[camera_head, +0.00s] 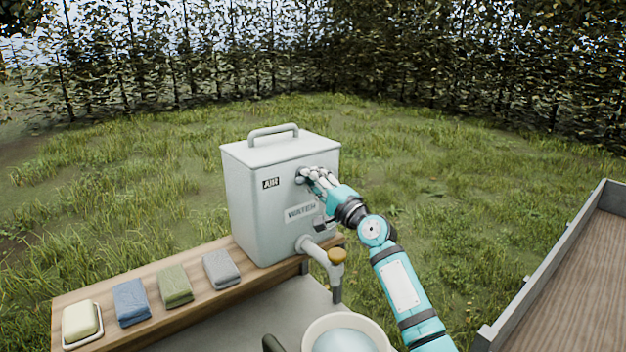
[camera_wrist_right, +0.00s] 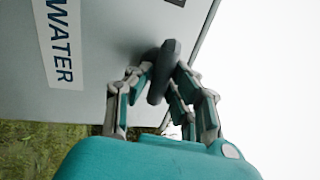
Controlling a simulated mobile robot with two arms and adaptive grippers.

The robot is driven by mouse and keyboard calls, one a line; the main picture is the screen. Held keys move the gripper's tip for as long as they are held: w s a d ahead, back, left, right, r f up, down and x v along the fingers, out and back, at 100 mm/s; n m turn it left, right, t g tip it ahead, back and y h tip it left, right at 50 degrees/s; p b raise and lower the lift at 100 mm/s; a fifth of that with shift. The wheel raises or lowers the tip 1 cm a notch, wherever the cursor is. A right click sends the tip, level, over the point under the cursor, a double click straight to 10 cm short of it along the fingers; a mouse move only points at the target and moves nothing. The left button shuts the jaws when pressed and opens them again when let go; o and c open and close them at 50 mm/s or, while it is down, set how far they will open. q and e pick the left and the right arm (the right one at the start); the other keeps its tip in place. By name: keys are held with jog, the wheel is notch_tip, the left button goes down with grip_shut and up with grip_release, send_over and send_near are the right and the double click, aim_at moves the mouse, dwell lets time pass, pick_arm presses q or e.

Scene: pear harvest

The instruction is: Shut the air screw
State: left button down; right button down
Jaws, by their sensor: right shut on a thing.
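The grey water tank (camera_head: 262,205) stands on the wooden bench, with an "AIR" label (camera_head: 271,183) and a "WATER" label (camera_head: 300,212) on its front. My right gripper (camera_head: 309,175) is at the upper right of the tank's front, with its fingers shut around the air screw. In the right wrist view the air screw (camera_wrist_right: 160,72) is a dark, flat knob between the fingers of my gripper (camera_wrist_right: 163,88), against the tank wall (camera_wrist_right: 105,55). In the head view the fingers mostly hide the screw. My left gripper is not in view.
Folded cloths (camera_head: 175,285) and soap on a dish (camera_head: 81,322) lie along the bench (camera_head: 200,310). A wooden-floored trailer bed (camera_head: 570,290) is at the right.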

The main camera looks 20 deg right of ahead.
jog(key=shift+d+r, duration=0.1)
jog(key=shift+r, duration=0.05)
jog(key=c, duration=1.2)
grip_release()
jog(key=v, duration=1.2)
